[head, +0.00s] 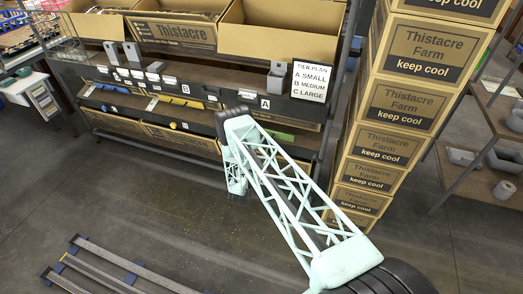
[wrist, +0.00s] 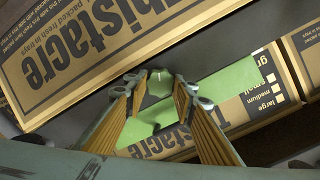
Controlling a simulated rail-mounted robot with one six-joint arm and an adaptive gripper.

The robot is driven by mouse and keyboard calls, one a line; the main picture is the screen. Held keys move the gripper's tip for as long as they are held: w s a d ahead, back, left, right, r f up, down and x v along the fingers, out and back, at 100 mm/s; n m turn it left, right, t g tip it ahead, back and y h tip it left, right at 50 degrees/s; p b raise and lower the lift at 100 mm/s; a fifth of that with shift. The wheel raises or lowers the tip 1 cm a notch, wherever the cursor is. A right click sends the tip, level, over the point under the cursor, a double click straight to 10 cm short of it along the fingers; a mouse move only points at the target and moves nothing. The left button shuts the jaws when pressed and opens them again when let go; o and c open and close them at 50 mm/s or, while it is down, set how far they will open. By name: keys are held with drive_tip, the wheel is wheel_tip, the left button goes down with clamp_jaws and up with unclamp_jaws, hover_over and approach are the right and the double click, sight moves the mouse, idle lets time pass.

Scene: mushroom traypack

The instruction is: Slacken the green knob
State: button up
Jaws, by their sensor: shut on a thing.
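The green knob (wrist: 160,83) shows at the top middle of the wrist view, between the tips of my gripper (wrist: 158,90). My gripper's ribbed tan fingers reach up from both sides and are shut on the knob. A flat green panel (wrist: 232,82) lies beside and behind it, in front of a carton. In the head view, a green piece (head: 283,136) shows on the rack below the A label. My pale green lattice arm hides the gripper and the knob there.
The rack (head: 190,90) holds Thistacre cartons (head: 175,36), labels and yellow pieces (head: 180,102). A tall stack of Thistacre Farm cartons (head: 398,105) stands close to the right of my arm. Floor rails (head: 110,270) lie at lower left; the floor between is clear.

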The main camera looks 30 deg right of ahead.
drive_tip(key=shift+f+m, duration=0.1)
drive_tip(key=shift+m, duration=16.7)
drive_tip(key=o, duration=0.8)
